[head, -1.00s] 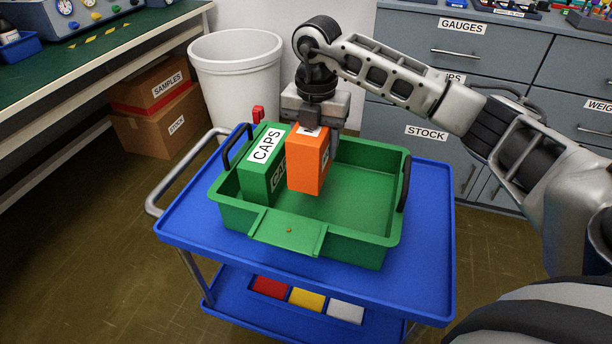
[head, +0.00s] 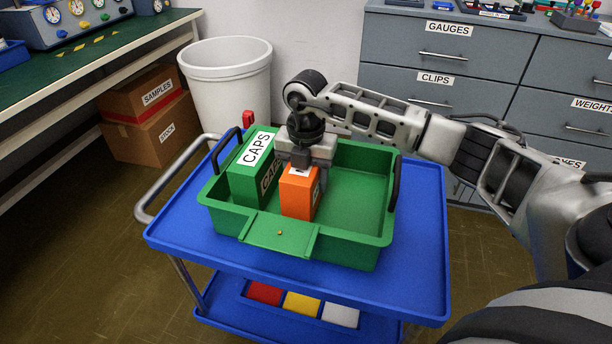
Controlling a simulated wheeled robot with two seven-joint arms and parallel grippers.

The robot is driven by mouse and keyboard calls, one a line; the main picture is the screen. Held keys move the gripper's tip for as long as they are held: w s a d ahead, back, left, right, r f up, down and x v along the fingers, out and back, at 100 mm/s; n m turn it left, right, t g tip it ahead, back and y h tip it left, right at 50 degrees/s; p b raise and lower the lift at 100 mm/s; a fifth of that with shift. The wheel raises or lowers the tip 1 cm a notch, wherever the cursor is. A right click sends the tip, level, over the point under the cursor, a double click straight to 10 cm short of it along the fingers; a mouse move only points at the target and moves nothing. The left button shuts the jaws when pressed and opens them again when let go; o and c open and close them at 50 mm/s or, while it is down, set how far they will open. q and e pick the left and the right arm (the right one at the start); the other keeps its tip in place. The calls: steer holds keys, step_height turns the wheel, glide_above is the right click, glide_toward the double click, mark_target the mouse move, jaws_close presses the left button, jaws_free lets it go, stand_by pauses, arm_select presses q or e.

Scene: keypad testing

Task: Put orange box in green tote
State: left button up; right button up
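The orange box (head: 298,197) is upright inside the green tote (head: 350,249), right of a green CAPS box (head: 243,178). Whether its bottom touches the tote floor is hidden. My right gripper (head: 300,165) is above and behind the orange box, at its top, and appears shut on it. The fingertips are partly hidden by the box. My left gripper is not in view.
The tote stands on a blue cart (head: 424,245) with a grey handle (head: 160,190). The tote's right half is free. A white bin (head: 228,85), cardboard boxes (head: 150,115) and grey drawers (head: 440,60) stand behind.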

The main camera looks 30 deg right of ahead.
steer(key=o, duration=0.4)
steer(key=shift+c, duration=0.2)
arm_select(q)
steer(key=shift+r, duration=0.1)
arm_select(e)
steer(key=shift+r, duration=0.25)
step_height(320, 180, up, 11)
steer(key=shift+f+p, duration=0.2)
steer(key=shift+p, duration=0.6)
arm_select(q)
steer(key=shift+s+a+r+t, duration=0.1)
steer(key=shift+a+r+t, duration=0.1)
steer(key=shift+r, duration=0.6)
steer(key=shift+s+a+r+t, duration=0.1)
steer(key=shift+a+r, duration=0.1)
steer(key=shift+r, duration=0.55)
arm_select(e)
steer(key=shift+r, duration=0.65)
